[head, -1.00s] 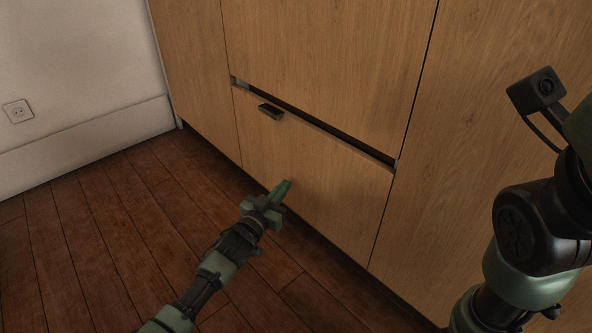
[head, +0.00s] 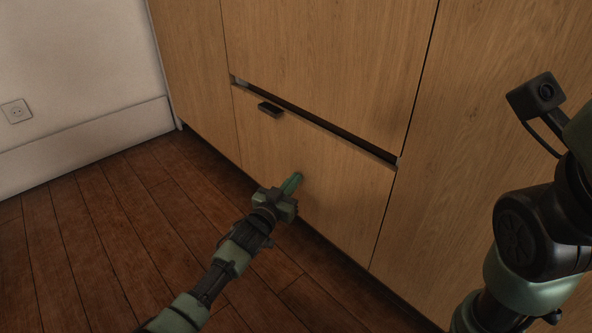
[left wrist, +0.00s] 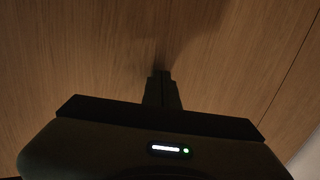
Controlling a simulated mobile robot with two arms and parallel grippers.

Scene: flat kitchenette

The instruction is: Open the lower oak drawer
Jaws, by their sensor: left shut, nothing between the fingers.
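The lower oak drawer (head: 330,190) is in the middle of the head view, below a dark gap along its top edge. Its small dark handle (head: 270,110) sits near the top left of the front. My left gripper (head: 296,180) is shut and empty, in front of the drawer's lower part, below and to the right of the handle. In the left wrist view the shut fingers (left wrist: 162,88) point at the oak front, very close to it; I cannot tell if they touch. My right gripper is out of view; only my right arm shows.
Oak panels stand above the drawer (head: 330,60) and to its right (head: 490,150). A white wall with a socket (head: 16,111) is at the left. The dark wooden floor (head: 90,240) in front of the cabinet is clear on the left.

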